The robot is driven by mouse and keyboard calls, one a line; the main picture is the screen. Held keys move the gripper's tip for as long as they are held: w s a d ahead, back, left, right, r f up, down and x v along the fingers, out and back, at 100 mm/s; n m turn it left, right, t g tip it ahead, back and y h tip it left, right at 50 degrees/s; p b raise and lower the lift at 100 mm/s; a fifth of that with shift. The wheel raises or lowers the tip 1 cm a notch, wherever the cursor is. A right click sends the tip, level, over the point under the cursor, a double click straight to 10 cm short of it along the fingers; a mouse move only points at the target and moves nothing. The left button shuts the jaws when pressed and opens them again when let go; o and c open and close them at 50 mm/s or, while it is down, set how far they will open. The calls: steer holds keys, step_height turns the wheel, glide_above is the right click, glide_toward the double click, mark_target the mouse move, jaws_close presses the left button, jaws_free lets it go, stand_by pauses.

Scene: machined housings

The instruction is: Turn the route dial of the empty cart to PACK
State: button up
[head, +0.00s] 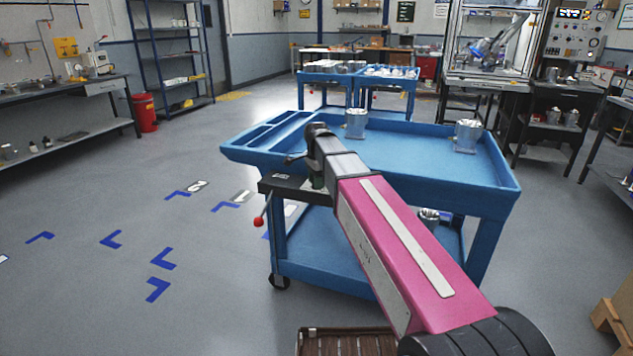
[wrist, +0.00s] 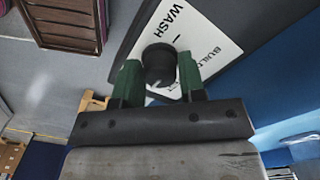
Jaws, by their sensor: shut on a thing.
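The dial (wrist: 158,62) is a round black knob on a white label plate (wrist: 215,45) in the wrist view. The plate reads WASH and part of BUILD; the word PACK is not visible, and I cannot tell where the knob points. My gripper (wrist: 157,82) has its two green fingers on either side of the knob and is shut on it. In the head view my gripper (head: 318,182) is at the near left corner of the blue cart (head: 400,192), over a dark box; the knob is hidden there. Two metal housings (head: 355,124) (head: 468,135) stand on this cart's top tray.
A red-tipped lever (head: 258,222) sticks out below the dark box. Another metal part (head: 429,217) is on the lower shelf. Two more blue carts (head: 386,79) stand behind, with parts on top. A brown slatted crate (head: 345,342) is at the bottom.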

steer(key=o, duration=0.9)
step_height(320, 180, up, 11)
steer(key=shift+f, duration=0.1)
